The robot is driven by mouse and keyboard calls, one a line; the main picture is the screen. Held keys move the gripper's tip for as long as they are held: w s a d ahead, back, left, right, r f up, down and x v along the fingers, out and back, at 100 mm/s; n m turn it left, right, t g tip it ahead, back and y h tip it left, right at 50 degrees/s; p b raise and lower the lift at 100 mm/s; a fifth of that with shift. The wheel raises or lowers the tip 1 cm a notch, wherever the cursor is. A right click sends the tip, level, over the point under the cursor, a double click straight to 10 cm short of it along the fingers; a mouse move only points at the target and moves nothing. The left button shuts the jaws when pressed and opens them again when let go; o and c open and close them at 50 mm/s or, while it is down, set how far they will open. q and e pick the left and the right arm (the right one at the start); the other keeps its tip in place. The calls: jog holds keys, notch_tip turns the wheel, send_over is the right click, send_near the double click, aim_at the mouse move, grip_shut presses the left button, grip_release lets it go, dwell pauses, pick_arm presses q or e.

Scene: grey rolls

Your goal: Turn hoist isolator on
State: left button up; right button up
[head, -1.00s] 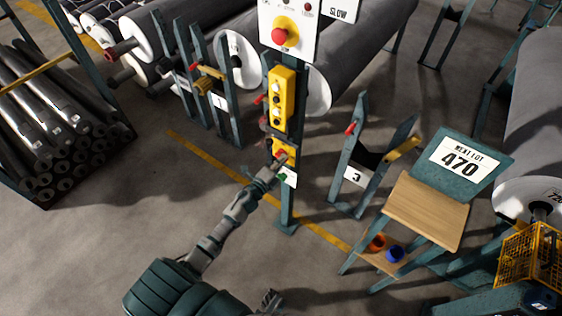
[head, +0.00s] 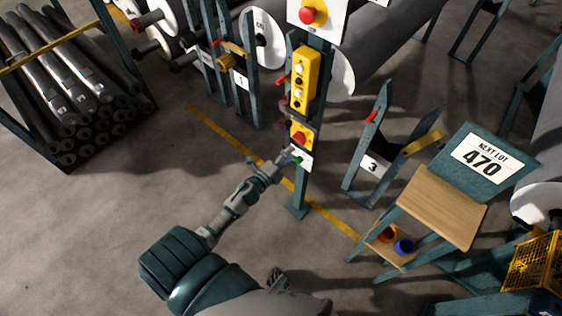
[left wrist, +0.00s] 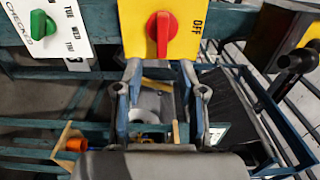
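The isolator is a yellow plate (head: 303,129) with a red knob on the dark teal post. In the left wrist view the red handle (left wrist: 162,30) runs up and down the picture, crosswise to the word OFF at the plate's right. No other position label shows. My left gripper (head: 290,157) is just below the isolator in the head view. In the left wrist view its two fingers (left wrist: 163,75) stand apart with nothing between them, short of the handle. My right gripper (head: 277,279) seems to show partly at the bottom edge, too unclear to read.
A white plate with a green knob (left wrist: 42,24) is beside the isolator. Above it on the post are a yellow button box (head: 303,80) and a red stop button (head: 311,14). A wooden-topped stand (head: 440,207) is to the right.

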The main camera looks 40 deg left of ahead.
pick_arm(q)
jog(key=s, duration=0.5)
jog(key=shift+s+a, duration=0.2)
jog(key=s+d+f+n+g+y+p, duration=0.15)
jog(key=s+f+n+g, duration=0.3)
jog(key=f, duration=0.55)
jog(key=s+f+n+g+y, duration=0.25)
jog(key=s+f+n, duration=0.3)
jog(key=f, duration=0.45)
jog(key=s+d+f+n+g+h, duration=0.1)
jog(key=s+d+f+n+g, duration=0.2)
jog(key=s+d+f, duration=0.3)
jog(key=s+d+f+n+g+h+p, duration=0.1)
jog(key=s+d+f+n+g, duration=0.2)
jog(key=s, duration=1)
notch_tip(320, 180, down, 5)
jog(key=d+g, duration=0.3)
jog(key=shift+n+h, duration=0.3)
jog(key=shift+n, duration=0.1)
pick_arm(e)
jog(key=s+f, duration=0.3)
jog(key=f, duration=0.3)
jog(key=shift+s+d+f, duration=0.15)
jog(key=shift+s+d, duration=0.1)
pick_arm(q)
jog(key=shift+a, duration=0.15)
